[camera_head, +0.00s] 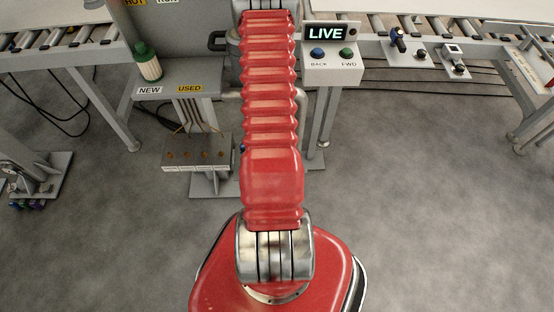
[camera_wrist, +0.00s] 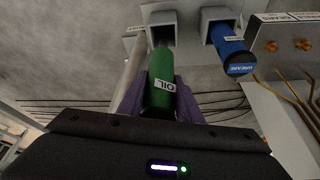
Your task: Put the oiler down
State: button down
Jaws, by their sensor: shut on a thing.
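The oiler (camera_wrist: 162,88), a green cylinder with a white OIL label, lies between the two purple fingers of my gripper (camera_wrist: 160,95) in the wrist view. The fingers are shut on it, one on each side. Its far end points at the left of two grey square sockets (camera_wrist: 160,18); I cannot tell whether it touches or enters it. In the head view my own red arm hides the gripper and the oiler.
A blue grease cylinder (camera_wrist: 230,48) sits at the right-hand socket (camera_wrist: 218,14), close beside the oiler. A panel with brass fittings (camera_wrist: 288,45) and brass tubes stands at the right.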

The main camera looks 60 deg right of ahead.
jog(key=shift+f, duration=2.45)
jog(key=shift+f, duration=2)
jog(key=c, duration=1.2)
grip_release()
jog(key=shift+f, duration=0.1)
jog(key=v, duration=1.2)
